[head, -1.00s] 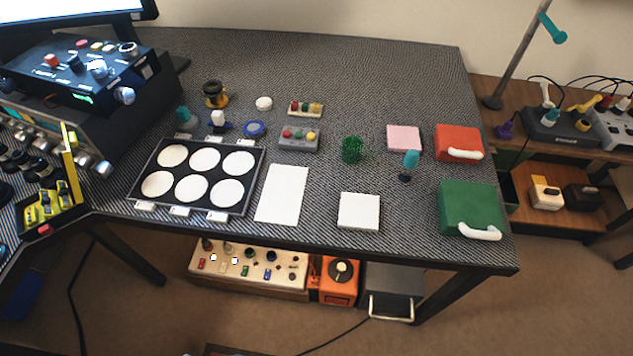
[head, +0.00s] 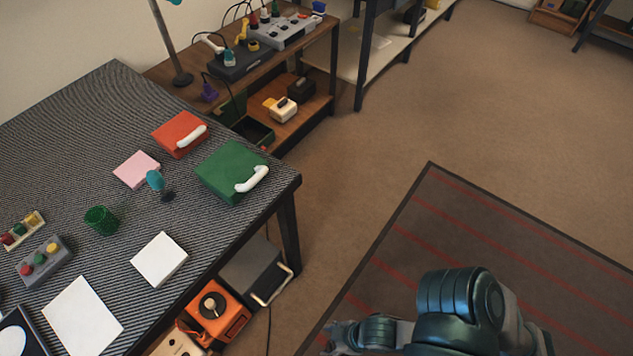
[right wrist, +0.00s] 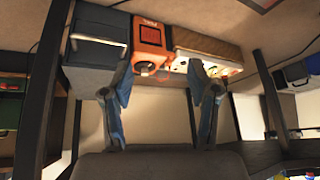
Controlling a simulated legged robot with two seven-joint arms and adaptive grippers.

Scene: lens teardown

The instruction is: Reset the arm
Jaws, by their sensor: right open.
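My right arm (head: 460,310) shows at the bottom right of the head view, over the dark striped rug and clear of the table. Its fingers do not show there. In the right wrist view my right gripper (right wrist: 166,95) is open, its two blue-grey fingers wide apart with nothing between them. The camera looks at the space under the table, apparently upside down. Beyond the fingers are an orange box (right wrist: 152,42) and a grey case with a light handle (right wrist: 98,38). My left gripper is in neither current view.
The patterned table (head: 90,150) holds a green case (head: 228,168), a red case (head: 178,132), a pink pad (head: 137,169), a green mesh cup (head: 101,220) and a white block (head: 159,259). A wooden side shelf (head: 330,40) stands behind. Open floor (head: 400,120) lies to the right.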

